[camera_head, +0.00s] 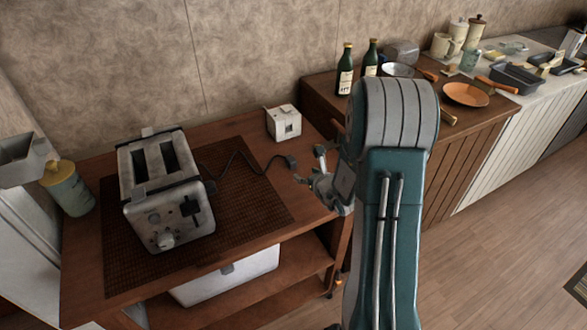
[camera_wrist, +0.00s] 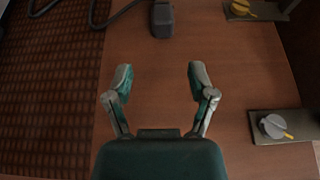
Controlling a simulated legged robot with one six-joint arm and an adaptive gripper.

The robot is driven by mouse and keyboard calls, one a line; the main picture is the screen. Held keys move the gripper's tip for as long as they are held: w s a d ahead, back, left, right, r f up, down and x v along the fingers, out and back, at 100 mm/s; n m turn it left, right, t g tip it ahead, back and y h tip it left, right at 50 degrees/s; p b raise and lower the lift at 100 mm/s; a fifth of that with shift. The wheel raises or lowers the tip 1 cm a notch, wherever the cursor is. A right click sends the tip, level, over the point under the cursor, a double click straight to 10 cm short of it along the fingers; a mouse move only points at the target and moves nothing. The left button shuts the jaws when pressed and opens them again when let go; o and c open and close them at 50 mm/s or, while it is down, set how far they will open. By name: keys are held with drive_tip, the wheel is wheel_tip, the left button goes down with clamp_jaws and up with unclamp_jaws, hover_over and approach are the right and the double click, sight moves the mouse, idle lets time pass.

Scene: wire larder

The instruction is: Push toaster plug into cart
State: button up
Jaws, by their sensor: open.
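The grey toaster plug (camera_head: 291,161) lies on the cart's brown wooden top (camera_head: 250,130), at the end of a dark cord (camera_head: 236,158) leading to the toaster (camera_head: 165,192). A small white box with a dark opening (camera_head: 284,123) stands behind the plug, near the wall. My gripper (camera_head: 309,166) is open and empty just right of the plug in the head view. In the wrist view, the plug (camera_wrist: 162,20) is at the top, beyond and apart from my open fingertips (camera_wrist: 160,72). Bare wood shows between the fingers.
The toaster stands on a brown woven mat (camera_head: 245,215). A jar with a yellow lid (camera_head: 68,188) is at the cart's left. Two dark bottles (camera_head: 345,70) stand on the counter behind my arm. A white bin (camera_head: 230,275) sits on the shelf below.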

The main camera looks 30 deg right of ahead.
sight(294, 165)
drive_tip(key=shift+w+d+f, duration=0.2)
drive_tip(key=shift+w+d, duration=0.1)
drive_tip(key=shift+d, duration=0.05)
drive_tip(key=x, duration=0.6)
drive_tip(key=shift+a, duration=0.35)
drive_tip(key=shift+w+d+f, duration=0.1)
drive_tip(key=shift+w+f, duration=0.1)
drive_tip(key=shift+w, duration=0.3)
drive_tip(key=shift+w+d+f, duration=0.15)
drive_tip(key=shift+w+f, duration=0.1)
drive_tip(key=shift+w, duration=0.2)
drive_tip(key=shift+a, duration=0.1)
clamp_jaws()
wheel_tip(294, 165, up, 8)
drive_tip(key=shift+w, duration=0.1)
